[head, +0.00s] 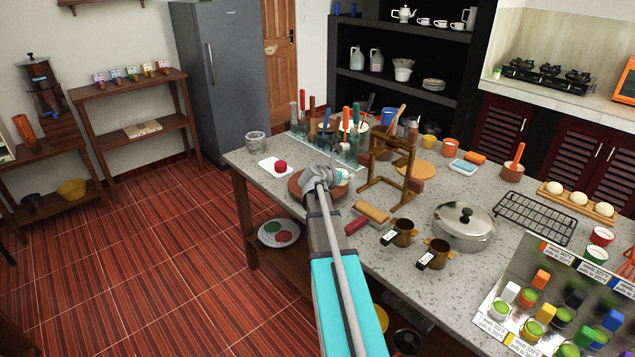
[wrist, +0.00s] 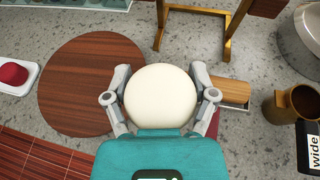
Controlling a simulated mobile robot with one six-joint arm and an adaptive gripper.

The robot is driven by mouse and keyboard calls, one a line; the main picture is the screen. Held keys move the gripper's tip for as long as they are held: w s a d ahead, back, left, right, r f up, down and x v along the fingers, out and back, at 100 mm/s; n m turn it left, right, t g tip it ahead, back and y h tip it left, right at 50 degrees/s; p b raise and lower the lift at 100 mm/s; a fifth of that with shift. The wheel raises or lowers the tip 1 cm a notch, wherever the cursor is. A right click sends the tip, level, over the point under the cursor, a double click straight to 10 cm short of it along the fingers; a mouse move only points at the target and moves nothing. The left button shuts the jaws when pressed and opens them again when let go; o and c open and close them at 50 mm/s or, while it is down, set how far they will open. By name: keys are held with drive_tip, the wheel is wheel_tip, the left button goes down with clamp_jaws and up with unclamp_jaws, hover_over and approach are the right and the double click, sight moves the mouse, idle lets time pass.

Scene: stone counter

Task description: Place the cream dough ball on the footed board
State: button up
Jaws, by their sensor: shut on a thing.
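The cream dough ball (wrist: 160,98) is between the two fingers of my gripper (wrist: 160,100), which touch it on both sides in the wrist view. In the head view my gripper (head: 341,176) hides most of it. A round brown wooden board (wrist: 85,85), which I take to be the footed board, lies below and left of the ball. The ball overlaps the board's right edge in the wrist view. The board also shows in the head view (head: 296,187), partly behind my gripper. Its feet are hidden, and the ball's height above it is unclear.
A white dish with a red ball (head: 280,167) is left of the board. A wooden frame stand (head: 388,170) rises close on the right. Several upright tools stand behind. A wooden tray (head: 552,191) holds more cream balls.

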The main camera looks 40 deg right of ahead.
drive_tip(key=w+a+r+p, duration=0.1)
drive_tip(key=w+a+r, duration=0.1)
drive_tip(key=w+a, duration=0.4)
drive_tip(key=shift+w+a, duration=0.35)
drive_tip(key=shift+w, duration=0.9)
drive_tip(key=shift+d, duration=0.1)
drive_tip(key=w+d+f+b, duration=0.2)
drive_tip(key=d, duration=0.1)
drive_tip(key=w+d+f+b, duration=0.6)
drive_tip(key=shift+d+f, duration=0.25)
drive_tip(key=shift+w+d+f, duration=0.2)
drive_tip(key=shift+w+f, duration=0.05)
drive_tip(key=shift+b, duration=0.3)
